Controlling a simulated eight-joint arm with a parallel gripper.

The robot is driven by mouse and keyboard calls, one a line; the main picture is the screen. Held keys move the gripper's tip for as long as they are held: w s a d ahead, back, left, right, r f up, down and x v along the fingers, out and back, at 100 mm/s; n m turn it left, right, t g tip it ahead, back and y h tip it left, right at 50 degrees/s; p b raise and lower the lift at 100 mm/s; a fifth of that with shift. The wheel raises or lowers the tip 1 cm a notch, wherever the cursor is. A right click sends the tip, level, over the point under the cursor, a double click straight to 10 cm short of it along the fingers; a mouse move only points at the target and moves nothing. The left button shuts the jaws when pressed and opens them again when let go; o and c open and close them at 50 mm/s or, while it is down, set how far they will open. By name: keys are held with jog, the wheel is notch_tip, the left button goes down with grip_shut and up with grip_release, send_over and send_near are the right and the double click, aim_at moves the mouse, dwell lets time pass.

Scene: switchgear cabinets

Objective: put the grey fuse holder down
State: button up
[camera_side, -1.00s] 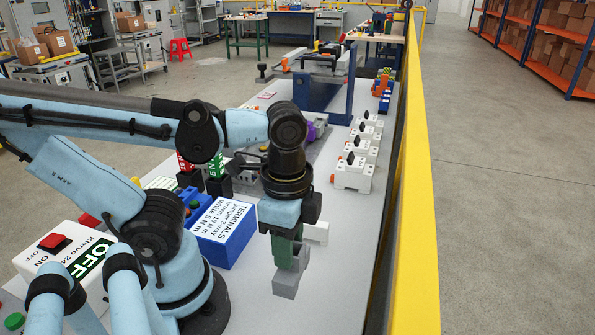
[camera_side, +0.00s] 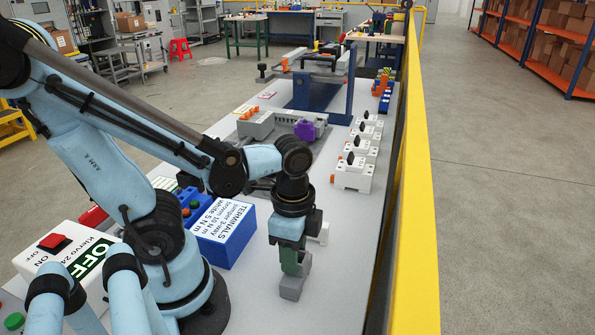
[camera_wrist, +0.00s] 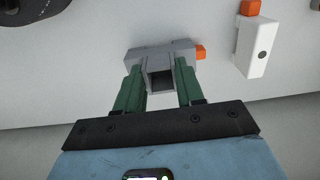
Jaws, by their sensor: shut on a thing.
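The grey fuse holder (camera_side: 293,287) is between the green fingers of my gripper (camera_side: 298,264), low over the light table near its right edge. In the side view its lower end is at or very near the table top; I cannot tell if it touches. In the wrist view the grey fuse holder (camera_wrist: 157,55) shows a dark square opening and an orange tab on its right. The two green fingers of my gripper (camera_wrist: 160,87) are shut on its sides.
A white part with an orange top (camera_wrist: 256,45) lies right of the holder. A blue terminals box (camera_side: 226,236) stands left of my gripper. White breaker-like units (camera_side: 353,172) line the table behind. A yellow rail (camera_side: 412,200) runs along the right.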

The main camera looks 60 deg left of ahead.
jog(key=shift+f, duration=0.2)
jog(key=o, duration=1.2)
jog(key=shift+c, duration=0.2)
jog(key=shift+r, duration=0.1)
jog(key=shift+r, duration=5.95)
jog(key=w+a+f+n+t, duration=0.1)
jog(key=w+f+n+t, duration=0.2)
jog(key=w+n+t, duration=0.4)
jog(key=shift+w+a+n, duration=0.35)
jog(key=shift+w+n, duration=0.5)
jog(key=shift+n, duration=0.15)
